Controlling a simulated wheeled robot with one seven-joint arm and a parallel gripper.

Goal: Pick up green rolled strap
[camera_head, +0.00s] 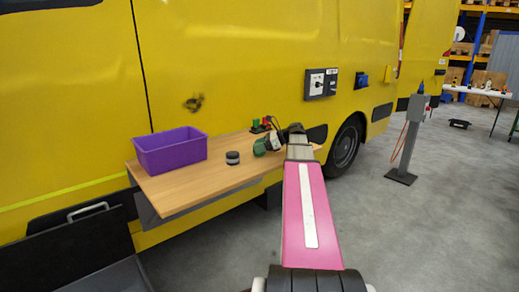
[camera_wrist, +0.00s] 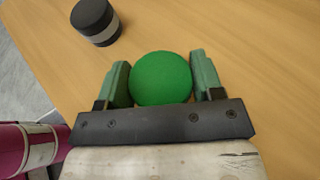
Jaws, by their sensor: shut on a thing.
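The green rolled strap shows in the wrist view as a round green shape (camera_wrist: 162,78) between the two green fingers of my gripper (camera_wrist: 163,80). In the head view it is a small green thing (camera_head: 259,148) at the gripper's tip, over the wooden shelf (camera_head: 190,186). My gripper (camera_head: 265,144) is shut on it, with a finger on each side. I cannot tell whether the strap touches the shelf or hangs just above it. Its underside and near side are hidden.
A black and grey roll (camera_head: 232,158) stands left of the strap, also in the wrist view (camera_wrist: 95,20). A purple bin (camera_head: 170,152) sits at the shelf's left. Small green and red items (camera_head: 262,125) stand behind, by the yellow van (camera_head: 230,60). A grey post (camera_head: 410,135) stands right.

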